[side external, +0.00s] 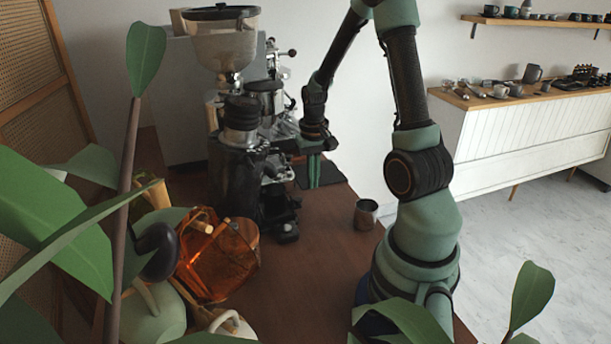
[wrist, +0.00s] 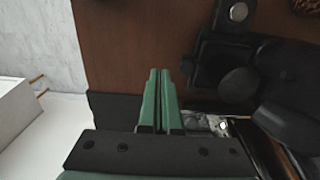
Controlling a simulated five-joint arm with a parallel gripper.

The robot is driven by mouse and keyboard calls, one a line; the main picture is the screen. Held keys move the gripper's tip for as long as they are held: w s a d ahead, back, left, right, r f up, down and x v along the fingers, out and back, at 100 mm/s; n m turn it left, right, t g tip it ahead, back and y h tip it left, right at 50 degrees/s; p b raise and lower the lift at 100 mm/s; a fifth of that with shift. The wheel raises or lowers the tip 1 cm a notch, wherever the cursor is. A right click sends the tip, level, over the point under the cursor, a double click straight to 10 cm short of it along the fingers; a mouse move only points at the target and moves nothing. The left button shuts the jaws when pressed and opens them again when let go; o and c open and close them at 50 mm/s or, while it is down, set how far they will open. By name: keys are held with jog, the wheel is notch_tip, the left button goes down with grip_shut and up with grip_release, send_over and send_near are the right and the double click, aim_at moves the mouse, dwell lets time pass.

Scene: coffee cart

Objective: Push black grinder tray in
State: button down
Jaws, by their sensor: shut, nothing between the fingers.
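The black grinder (side external: 235,180) stands upright on the brown counter in the side view, with a clear hopper on top. Its black tray (side external: 287,233) sticks out low at the front of the base, towards the camera. How far out it is cannot be judged exactly. My gripper (side external: 313,185) points down with its green fingers together and empty. It is beyond the tray and slightly right of it in the side view, apart from it. In the wrist view my gripper (wrist: 159,72) is over bare counter, with black machine parts (wrist: 215,60) to its right.
A metal cup (side external: 366,213) stands near the counter's right edge. A black mat (side external: 330,172) lies by the fingers, and an espresso machine (side external: 272,100) stands behind the grinder. An orange glass vessel (side external: 218,258) and plant leaves (side external: 65,215) fill the left front. The middle front counter is clear.

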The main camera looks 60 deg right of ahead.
jog(key=shift+r, duration=1.75)
